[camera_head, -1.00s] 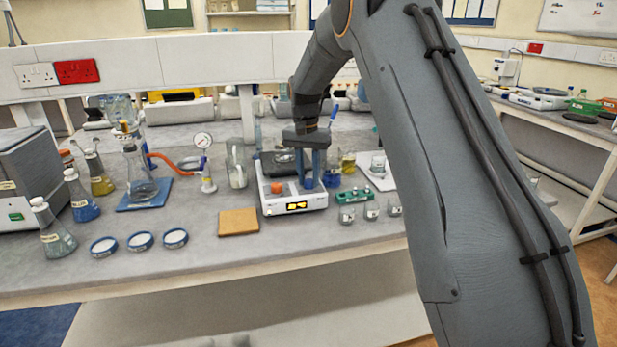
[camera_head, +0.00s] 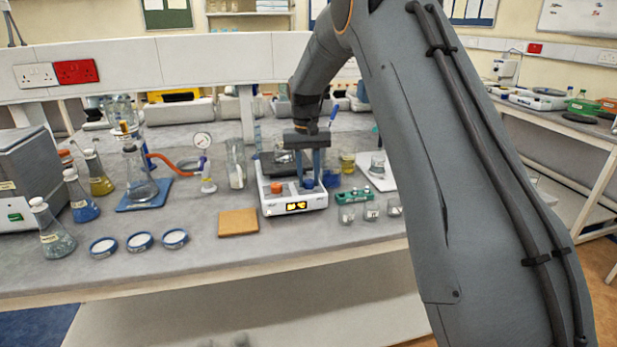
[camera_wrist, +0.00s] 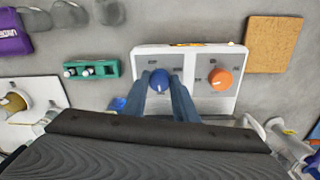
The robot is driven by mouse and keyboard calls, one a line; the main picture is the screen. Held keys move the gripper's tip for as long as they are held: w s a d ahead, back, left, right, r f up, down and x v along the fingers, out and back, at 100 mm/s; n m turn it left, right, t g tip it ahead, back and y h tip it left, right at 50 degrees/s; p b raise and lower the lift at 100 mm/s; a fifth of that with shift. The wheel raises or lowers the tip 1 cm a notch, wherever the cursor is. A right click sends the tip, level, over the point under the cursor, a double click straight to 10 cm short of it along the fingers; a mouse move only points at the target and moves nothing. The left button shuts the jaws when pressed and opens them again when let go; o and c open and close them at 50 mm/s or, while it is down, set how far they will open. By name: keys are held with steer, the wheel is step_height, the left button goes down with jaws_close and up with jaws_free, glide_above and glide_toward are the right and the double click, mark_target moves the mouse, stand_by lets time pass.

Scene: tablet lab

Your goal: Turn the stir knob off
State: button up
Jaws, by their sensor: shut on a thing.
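The white hotplate stirrer (camera_head: 283,208) stands on the bench with a lit yellow display on its front. It has an orange knob (camera_head: 277,188) and a blue knob (camera_head: 308,183); in the wrist view the orange knob (camera_wrist: 220,78) is to the right of the blue knob (camera_wrist: 159,79). Which one is the stir knob I cannot read from the labels. My gripper (camera_head: 308,170) points down over the stirrer with its fingers around the blue knob. In the wrist view my gripper (camera_wrist: 161,93) has one finger on each side of the blue knob. The orange knob is free.
A cork mat (camera_head: 238,222) lies left of the stirrer. A green rack (camera_head: 352,196) and small beakers (camera_head: 371,210) stand close on the right. Flasks (camera_head: 138,172) and white dishes (camera_head: 140,241) are farther left. The bench front is mostly clear.

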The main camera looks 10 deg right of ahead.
mark_target(308, 182)
steer(key=o, duration=1)
steer(key=shift+o, duration=0.2)
steer(key=shift+r, duration=0.1)
steer(key=shift+a+r+b, duration=0.1)
steer(key=shift+r+b, duration=1)
steer(key=shift+r, duration=2.75)
steer(key=shift+s, duration=0.1)
steer(key=s+f, duration=0.4)
steer(key=s, duration=0.8)
steer(key=s+f+n, duration=0.1)
steer(key=s+f, duration=0.3)
steer(key=s, duration=0.7)
steer(key=s+f+n+t, duration=0.1)
steer(key=s+f, duration=0.4)
steer(key=s, duration=0.7)
steer(key=shift+s, duration=0.3)
